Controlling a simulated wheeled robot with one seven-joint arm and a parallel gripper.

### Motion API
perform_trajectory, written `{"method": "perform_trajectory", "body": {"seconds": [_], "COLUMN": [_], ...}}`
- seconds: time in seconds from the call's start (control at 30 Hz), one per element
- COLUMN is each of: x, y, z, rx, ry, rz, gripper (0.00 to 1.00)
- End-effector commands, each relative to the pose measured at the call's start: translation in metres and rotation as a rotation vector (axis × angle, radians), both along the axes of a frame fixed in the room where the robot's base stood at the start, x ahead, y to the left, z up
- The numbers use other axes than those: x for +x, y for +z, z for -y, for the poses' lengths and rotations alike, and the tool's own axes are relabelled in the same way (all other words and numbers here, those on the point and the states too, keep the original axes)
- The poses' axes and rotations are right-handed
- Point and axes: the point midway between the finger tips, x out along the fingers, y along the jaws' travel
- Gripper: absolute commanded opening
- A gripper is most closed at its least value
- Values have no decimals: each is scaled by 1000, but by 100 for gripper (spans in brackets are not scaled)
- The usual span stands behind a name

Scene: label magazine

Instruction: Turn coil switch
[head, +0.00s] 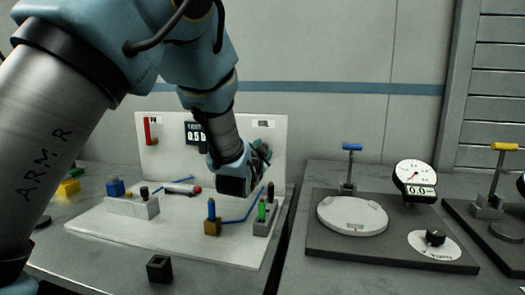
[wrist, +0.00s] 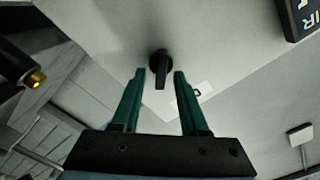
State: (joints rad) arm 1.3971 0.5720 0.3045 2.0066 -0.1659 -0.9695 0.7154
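The coil switch (wrist: 160,62) is a small black knob with a bar handle on the white panel, seen in the wrist view. My gripper (wrist: 159,76) is open, with its two green fingertips on either side of the knob and a visible gap on both sides. Whether the fingertips are level with the handle in depth I cannot tell. In the head view my gripper (head: 262,155) is in front of the right part of the upright white panel (head: 165,160), just below a label that seems to read COIL (head: 265,123). My gripper hides the knob there.
A dark display (head: 196,132) and a red part (head: 151,131) are on the panel. Below my gripper, a green-topped peg (head: 262,211) and a blue-topped peg (head: 211,209) stand on the white base. A gauge (head: 414,173) and round plate (head: 352,215) stand right.

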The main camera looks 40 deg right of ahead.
Motion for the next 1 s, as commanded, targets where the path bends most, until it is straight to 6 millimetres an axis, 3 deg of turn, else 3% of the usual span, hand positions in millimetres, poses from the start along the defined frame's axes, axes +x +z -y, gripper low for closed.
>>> {"method": "perform_trajectory", "body": {"seconds": [0.37, 0.8, 1.0], "x": [-6, -48, -58], "y": [0, -1, 0], "z": [-8, -76, -90], "rx": [-2, -2, -1], "ry": [0, 0, -1], "rz": [0, -1, 0], "gripper": [45, 45, 45]}}
